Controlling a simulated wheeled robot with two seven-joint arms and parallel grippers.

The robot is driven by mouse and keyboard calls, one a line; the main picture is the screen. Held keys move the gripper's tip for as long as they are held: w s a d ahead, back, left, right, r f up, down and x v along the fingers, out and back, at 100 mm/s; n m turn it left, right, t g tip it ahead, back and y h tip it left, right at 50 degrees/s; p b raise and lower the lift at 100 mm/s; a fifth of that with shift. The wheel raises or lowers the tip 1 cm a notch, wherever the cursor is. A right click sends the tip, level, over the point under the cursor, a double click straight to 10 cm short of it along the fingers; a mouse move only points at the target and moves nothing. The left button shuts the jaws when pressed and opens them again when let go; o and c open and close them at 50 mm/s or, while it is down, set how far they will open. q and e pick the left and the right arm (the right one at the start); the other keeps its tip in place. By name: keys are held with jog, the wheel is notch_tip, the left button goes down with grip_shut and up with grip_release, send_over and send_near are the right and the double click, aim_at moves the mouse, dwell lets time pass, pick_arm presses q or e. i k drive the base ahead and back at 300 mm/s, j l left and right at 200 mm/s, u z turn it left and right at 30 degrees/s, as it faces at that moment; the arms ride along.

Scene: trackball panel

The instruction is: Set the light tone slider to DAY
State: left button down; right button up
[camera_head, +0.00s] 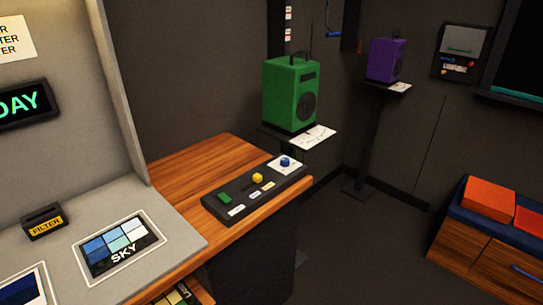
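A dark control panel (215,207) lies on the wooden counter. On it are a green block (224,198), a yellow knob (257,178) and, at its far end, a blue knob (285,161) over a white card. Small pale labels (254,195) along its front edge are too small to read. I cannot tell which control is the light tone slider. A black display (18,105) at the left edge shows green letters reading DAY. Neither of my grippers is in view.
A grey surface with a FILTER holder (45,222) and a SKY card (121,246) adjoins the counter (190,165). A grey upright wall stands at left. Green (285,92) and purple (384,60) speakers stand behind. A wooden cabinet (500,262) is at right. The floor between is clear.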

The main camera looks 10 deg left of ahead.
aim_at(257, 178)
jog(key=u, duration=0.25)
jog(key=i+l+u, duration=0.15)
jog(key=u, duration=0.25)
jog(key=i+l+u, duration=0.1)
jog(key=l+u, duration=0.5)
jog(key=u, duration=0.15)
jog(key=i+l+u, duration=0.2)
jog(key=l, duration=1.15)
jog(key=l+u, duration=0.2)
jog(key=l, duration=1.2)
